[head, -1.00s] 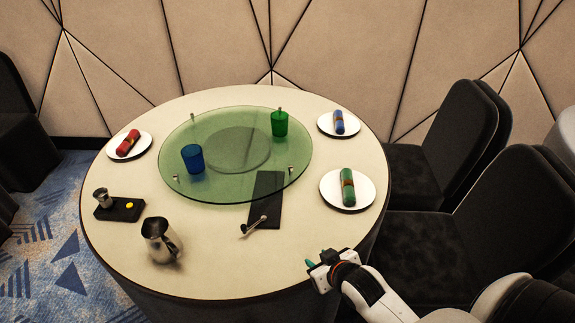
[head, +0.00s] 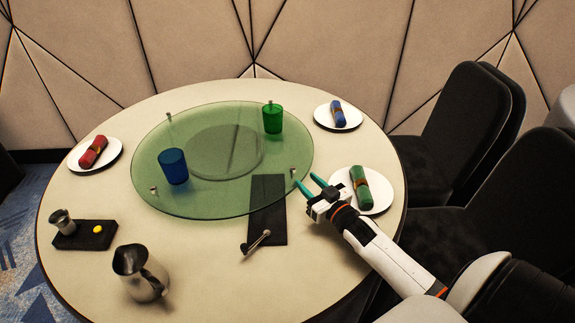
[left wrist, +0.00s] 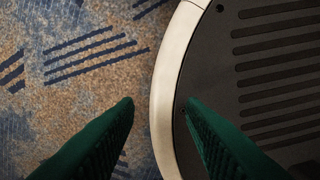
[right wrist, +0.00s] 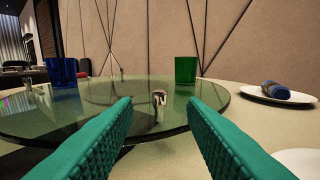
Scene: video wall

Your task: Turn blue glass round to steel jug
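The blue glass (head: 173,166) stands on the left part of the round green glass turntable (head: 220,195). The steel jug (head: 138,272) stands on the table at the front left, off the turntable. A small metal peg (head: 293,172) sits at the turntable's right rim. My right gripper (head: 308,184) is open and empty, its teal fingertips close to this peg. In the right wrist view the peg (right wrist: 159,104) shows between and beyond the fingers, and the blue glass (right wrist: 62,73) is at the left. My left gripper (left wrist: 160,105) is open and empty above the floor and my base.
A green glass (head: 272,118) stands on the turntable's far right. Plates with rolled napkins stand around the table, one (head: 376,208) just right of my right gripper. A dark mat (head: 267,225) with a metal utensil (head: 256,242) lies at the front. A black tray (head: 90,238) is at the left.

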